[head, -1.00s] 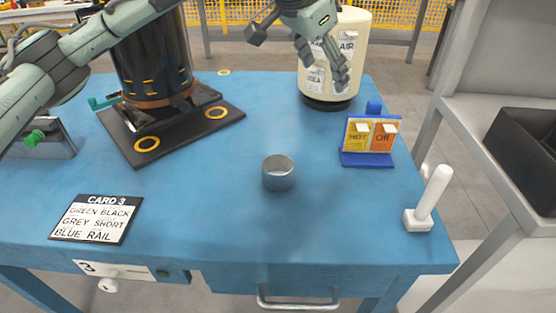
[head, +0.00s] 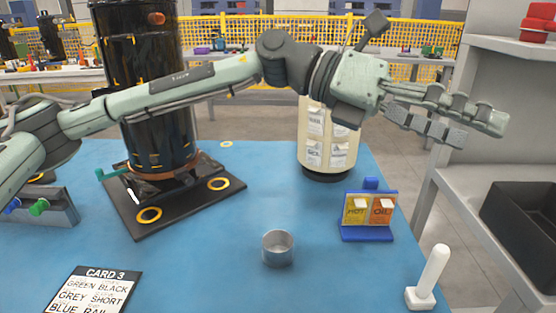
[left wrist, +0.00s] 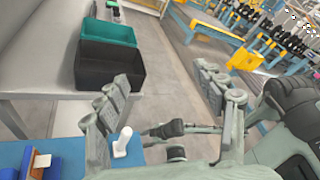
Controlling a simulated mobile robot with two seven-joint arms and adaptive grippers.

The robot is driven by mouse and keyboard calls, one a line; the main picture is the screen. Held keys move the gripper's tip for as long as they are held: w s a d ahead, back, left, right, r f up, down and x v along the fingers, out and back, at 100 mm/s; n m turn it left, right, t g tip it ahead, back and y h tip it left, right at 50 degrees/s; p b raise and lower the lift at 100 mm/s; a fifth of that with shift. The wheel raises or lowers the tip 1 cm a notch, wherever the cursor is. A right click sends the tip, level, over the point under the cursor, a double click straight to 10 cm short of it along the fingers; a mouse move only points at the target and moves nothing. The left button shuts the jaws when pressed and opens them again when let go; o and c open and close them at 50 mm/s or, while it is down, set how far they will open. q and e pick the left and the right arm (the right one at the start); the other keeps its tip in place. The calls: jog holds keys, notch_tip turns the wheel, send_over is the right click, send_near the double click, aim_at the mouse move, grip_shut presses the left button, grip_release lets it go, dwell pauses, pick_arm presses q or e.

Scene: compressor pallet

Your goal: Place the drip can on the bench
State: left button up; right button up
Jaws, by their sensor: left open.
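The drip can, a small grey open-topped metal cup (head: 277,248), stands upright on the blue bench (head: 225,270), near its middle. Nothing touches it. My left gripper (head: 482,130) is raised above and to the right of the can, past the bench's right side, with its fingers pointing right. It is open, with nothing between its fingers. In the left wrist view the spread fingers of my left gripper (left wrist: 163,97) also show empty. My right gripper is not in view.
A black cylinder (head: 155,90) on a dark plate, a cream canister (head: 328,150), a blue stand with yellow and orange cards (head: 368,215), a white upright handle (head: 432,275) and a card (head: 95,290) surround the can. Grey shelving with a black bin (head: 525,220) stands right.

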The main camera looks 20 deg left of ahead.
pick_arm(q)
jog(key=s+a+f+m+y, duration=0.2)
jog(key=a+f+m+y, duration=0.3)
jog(key=f, duration=0.5)
jog(key=m+t+y+p, duration=0.1)
jog(key=m+t+y, duration=0.1)
jog(key=y, duration=0.8)
send_over(275, 240)
jog(key=s, duration=0.2)
jog(key=f, duration=1.3)
jog(key=shift+s+d+f, duration=0.15)
jog(key=shift+d+f, duration=0.1)
jog(key=shift+d, duration=0.1)
jog(key=shift+f+p, duration=0.4)
jog(key=shift+f, duration=1.5)
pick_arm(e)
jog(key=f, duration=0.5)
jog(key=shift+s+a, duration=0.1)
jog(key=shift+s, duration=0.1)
pick_arm(q)
jog(key=shift+c, duration=0.6)
jog(key=c, duration=1.2)
